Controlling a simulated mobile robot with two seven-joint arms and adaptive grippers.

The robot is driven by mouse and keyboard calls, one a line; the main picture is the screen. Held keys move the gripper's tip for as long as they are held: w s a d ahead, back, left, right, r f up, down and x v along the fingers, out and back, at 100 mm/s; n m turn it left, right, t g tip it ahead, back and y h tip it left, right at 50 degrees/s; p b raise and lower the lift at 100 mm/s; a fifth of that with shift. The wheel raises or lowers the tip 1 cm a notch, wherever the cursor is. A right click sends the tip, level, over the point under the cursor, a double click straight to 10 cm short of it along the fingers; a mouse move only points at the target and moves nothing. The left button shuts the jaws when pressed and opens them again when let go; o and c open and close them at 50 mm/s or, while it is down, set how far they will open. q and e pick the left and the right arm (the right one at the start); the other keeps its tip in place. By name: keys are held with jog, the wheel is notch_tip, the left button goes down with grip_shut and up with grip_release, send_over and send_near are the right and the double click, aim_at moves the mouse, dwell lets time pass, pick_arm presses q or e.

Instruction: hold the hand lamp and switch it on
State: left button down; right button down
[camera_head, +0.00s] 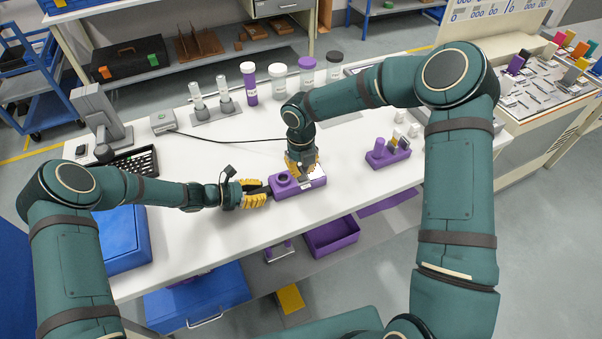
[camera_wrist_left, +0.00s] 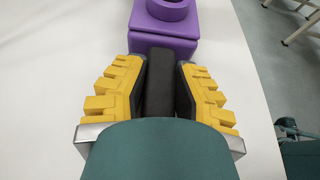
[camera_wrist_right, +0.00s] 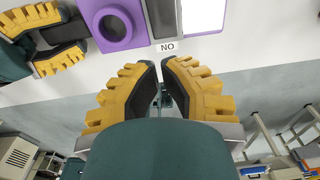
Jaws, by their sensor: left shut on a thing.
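The hand lamp seems to be the purple block (camera_head: 314,183) with a round purple collar, a black bar and a white panel. My left gripper (camera_head: 268,190) is shut on the black bar (camera_wrist_left: 160,80), which runs up to the block in the left wrist view. The block and collar also show in the right wrist view (camera_wrist_right: 112,25), with a grey strip, the bright white panel (camera_wrist_right: 201,15) and a "NO" label (camera_wrist_right: 167,47). My right gripper (camera_wrist_right: 164,60) is empty, its fingertips almost together, close by the labelled edge. I cannot tell whether the panel is lit.
A purple holder (camera_head: 388,156) stands to the right on the white table (camera_head: 215,150). White and purple jars (camera_head: 277,75) and a tube stand (camera_head: 212,112) are at the back. A black cable (camera_head: 225,139) crosses the tabletop. A purple bin (camera_head: 333,236) is below the front edge.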

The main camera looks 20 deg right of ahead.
pick_arm(q)
jog(key=shift+f, duration=0.1)
pick_arm(e)
notch_tip(320, 180, up, 10)
jog(key=s, duration=0.2)
jog(key=shift+r, duration=0.15)
jog(key=shift+d, duration=0.1)
pick_arm(q)
jog(key=c, duration=0.8)
grip_release()
pick_arm(e)
jog(key=shift+w, duration=0.1)
